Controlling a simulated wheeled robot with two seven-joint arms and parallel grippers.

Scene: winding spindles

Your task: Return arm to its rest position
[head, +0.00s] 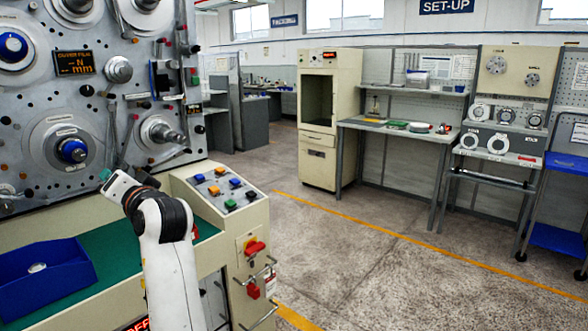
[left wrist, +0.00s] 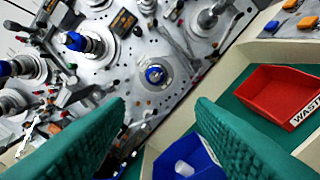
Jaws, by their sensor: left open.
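My left arm (head: 170,255) reaches up from the bottom in the head view, and its wrist end is raised in front of the winding machine's panel. My left gripper (left wrist: 161,100) has its two green ribbed fingers spread apart in the left wrist view, with nothing between them. The machine panel (head: 75,105) carries several spindles, including one with a blue hub (head: 73,150) and a bare metal one (head: 165,134). The blue-hubbed spindle (left wrist: 155,74) shows beyond the fingertips in the left wrist view. My right gripper is not in view.
A blue bin (head: 30,292) with a white piece inside sits on the green ledge (head: 120,244). A red waste bin (left wrist: 272,92) shows in the left wrist view. A button console (head: 222,190) stands right of my arm. Open floor (head: 370,265) lies further right, before workbenches.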

